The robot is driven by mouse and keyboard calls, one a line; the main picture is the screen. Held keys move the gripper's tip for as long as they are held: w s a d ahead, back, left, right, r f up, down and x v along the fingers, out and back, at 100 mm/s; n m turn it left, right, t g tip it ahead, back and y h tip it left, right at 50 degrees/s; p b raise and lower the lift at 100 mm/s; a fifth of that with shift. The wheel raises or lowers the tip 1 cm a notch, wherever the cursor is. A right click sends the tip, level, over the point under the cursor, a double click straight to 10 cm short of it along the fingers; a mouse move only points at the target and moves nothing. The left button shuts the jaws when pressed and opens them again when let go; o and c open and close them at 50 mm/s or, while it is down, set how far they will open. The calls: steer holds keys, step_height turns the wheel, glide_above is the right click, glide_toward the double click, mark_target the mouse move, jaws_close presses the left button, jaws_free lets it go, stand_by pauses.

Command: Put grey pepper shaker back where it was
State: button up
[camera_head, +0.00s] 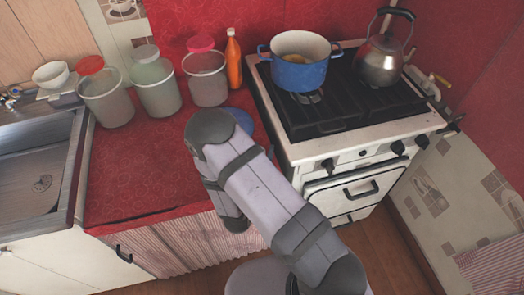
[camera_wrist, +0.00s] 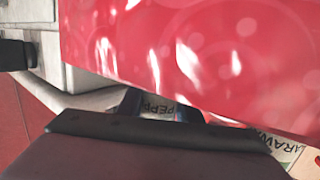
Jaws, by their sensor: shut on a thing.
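The pepper shaker (camera_wrist: 158,108) shows in the wrist view as a narrow strip with part of a "PEPP" label, at the edge of my gripper (camera_wrist: 155,125). My gripper is shut on it; its dark body covers the lower part of the view and hides most of the shaker. In the camera_head view my own arm hides both gripper and shaker. The red oilcloth counter (camera_head: 140,180) lies behind the arm and fills the upper wrist view (camera_wrist: 210,55). Whether the shaker touches the counter cannot be told.
Several lidded canisters (camera_head: 155,85) and an orange bottle (camera_head: 234,62) stand along the back. A blue round thing (camera_head: 240,116) lies partly behind my arm. The stove (camera_head: 350,130) with a blue pot (camera_head: 295,75) and kettle (camera_head: 380,58) is right; the sink (camera_head: 35,180) left. The counter's front left is clear.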

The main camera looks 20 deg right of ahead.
steer(key=shift+f, duration=0.15)
steer(key=o, duration=1.1)
steer(key=shift+c, duration=0.2)
steer(key=shift+b+v, duration=0.7)
steer(key=shift+v, duration=3.1)
